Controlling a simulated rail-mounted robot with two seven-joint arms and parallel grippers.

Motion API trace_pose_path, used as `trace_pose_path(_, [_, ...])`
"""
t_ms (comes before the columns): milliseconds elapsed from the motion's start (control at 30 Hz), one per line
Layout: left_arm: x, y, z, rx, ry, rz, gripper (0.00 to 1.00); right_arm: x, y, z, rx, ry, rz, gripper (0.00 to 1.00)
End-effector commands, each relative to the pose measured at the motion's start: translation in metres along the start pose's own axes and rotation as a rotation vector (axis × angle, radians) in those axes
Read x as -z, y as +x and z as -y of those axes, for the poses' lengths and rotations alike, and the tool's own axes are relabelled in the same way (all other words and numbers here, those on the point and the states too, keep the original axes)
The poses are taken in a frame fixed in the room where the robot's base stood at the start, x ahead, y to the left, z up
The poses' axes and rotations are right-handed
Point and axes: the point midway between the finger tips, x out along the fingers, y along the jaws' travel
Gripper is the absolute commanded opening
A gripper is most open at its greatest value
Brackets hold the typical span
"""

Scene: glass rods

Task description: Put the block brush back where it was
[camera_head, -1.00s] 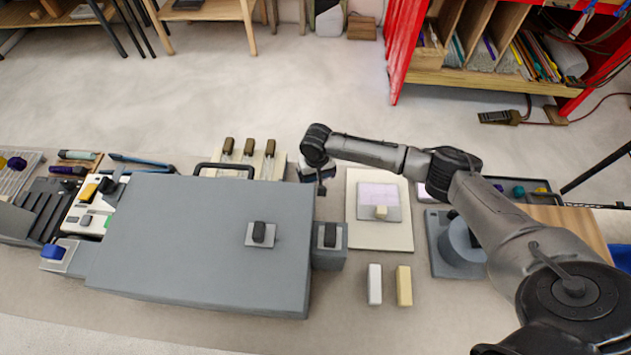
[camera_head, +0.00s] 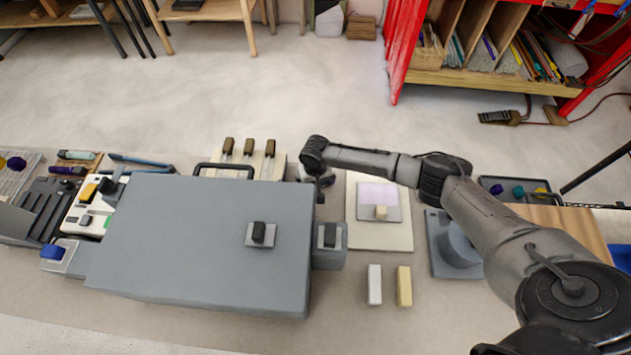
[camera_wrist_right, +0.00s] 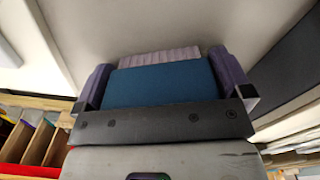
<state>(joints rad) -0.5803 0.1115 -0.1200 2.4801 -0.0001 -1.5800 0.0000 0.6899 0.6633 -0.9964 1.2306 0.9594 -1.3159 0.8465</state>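The block brush (camera_wrist_right: 165,84) shows in the right wrist view as a blue block with a pale lilac, ridged strip along its far edge. My right gripper (camera_wrist_right: 163,72) has its purple-grey fingers at either side of the block and appears shut on it. In the head view the right gripper is mostly hidden under my wrist, near the right edge of the big grey box (camera_head: 200,240); the brush cannot be made out there. My left gripper is not in view.
A pale board (camera_head: 368,235) with a lilac-topped plate lies right of my wrist. A white block (camera_head: 375,284) and a yellow block (camera_head: 404,286) stand in front of it. A grey round fixture (camera_head: 458,248) is farther right. Wooden-handled tools (camera_head: 249,147) lie behind the box.

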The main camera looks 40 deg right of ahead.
Motion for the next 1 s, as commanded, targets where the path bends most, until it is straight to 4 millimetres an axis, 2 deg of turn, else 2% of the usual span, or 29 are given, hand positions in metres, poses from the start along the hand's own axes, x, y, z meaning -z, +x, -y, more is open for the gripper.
trace_pose_path(233, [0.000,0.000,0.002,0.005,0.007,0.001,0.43,0.000,-0.001,0.000,0.000,0.000,-0.001,1.00])
trace_pose_path(367, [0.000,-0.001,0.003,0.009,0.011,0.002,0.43,0.000,-0.009,0.000,0.001,-0.001,-0.001,1.00])
trace_pose_path(800, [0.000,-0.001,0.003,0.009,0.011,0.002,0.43,0.001,-0.085,0.000,0.002,-0.001,-0.003,1.00])
trace_pose_path(1000, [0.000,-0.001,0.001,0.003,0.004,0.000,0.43,0.001,-0.111,0.000,0.001,0.000,-0.002,1.00])
